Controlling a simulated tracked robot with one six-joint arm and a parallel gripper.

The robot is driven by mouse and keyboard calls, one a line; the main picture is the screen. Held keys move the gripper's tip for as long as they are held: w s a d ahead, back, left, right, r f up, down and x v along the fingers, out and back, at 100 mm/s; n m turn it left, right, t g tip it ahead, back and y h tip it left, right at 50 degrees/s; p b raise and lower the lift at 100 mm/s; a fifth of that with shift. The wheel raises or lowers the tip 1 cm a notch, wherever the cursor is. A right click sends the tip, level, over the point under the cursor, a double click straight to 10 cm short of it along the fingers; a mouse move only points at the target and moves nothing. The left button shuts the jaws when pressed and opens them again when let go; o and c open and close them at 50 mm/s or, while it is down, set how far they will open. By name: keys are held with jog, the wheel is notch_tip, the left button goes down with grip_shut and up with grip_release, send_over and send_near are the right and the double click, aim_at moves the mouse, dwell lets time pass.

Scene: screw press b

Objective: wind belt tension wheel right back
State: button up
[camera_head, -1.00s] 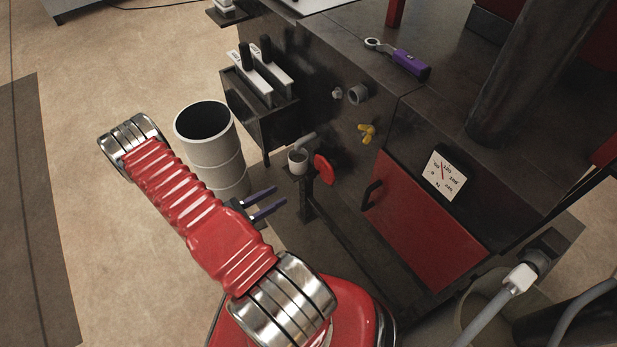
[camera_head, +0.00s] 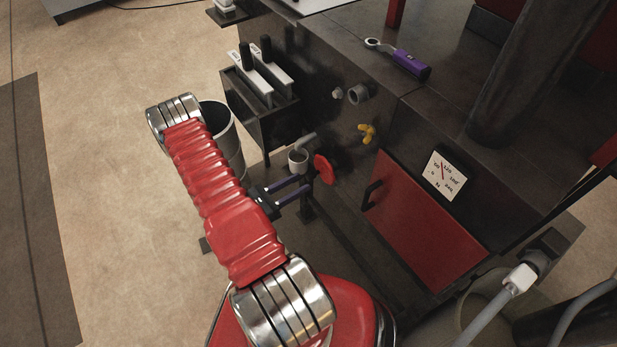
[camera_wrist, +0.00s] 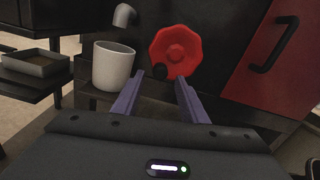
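The belt tension wheel is most likely the red lobed handwheel (camera_head: 324,169) low on the front of the dark machine, left of the red door. In the wrist view the red wheel (camera_wrist: 175,52) faces me, upright, with a dark knob at its lower left. My gripper (camera_head: 307,184) has its two purple fingers apart, pointing at the wheel. In the wrist view the open fingers (camera_wrist: 160,80) are empty, their tips just short of the wheel's lower part. Whether a tip touches the wheel I cannot tell.
A white cup (camera_wrist: 113,66) stands close left of the fingers, under a grey spout (camera_wrist: 124,15). The red door (camera_head: 423,208) with a dark handle is to the right. A yellow wing knob (camera_head: 367,133) sits above. A pale drum (camera_head: 230,150) stands behind my arm.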

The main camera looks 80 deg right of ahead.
aim_at(307, 179)
jog(key=shift+x, duration=2.45)
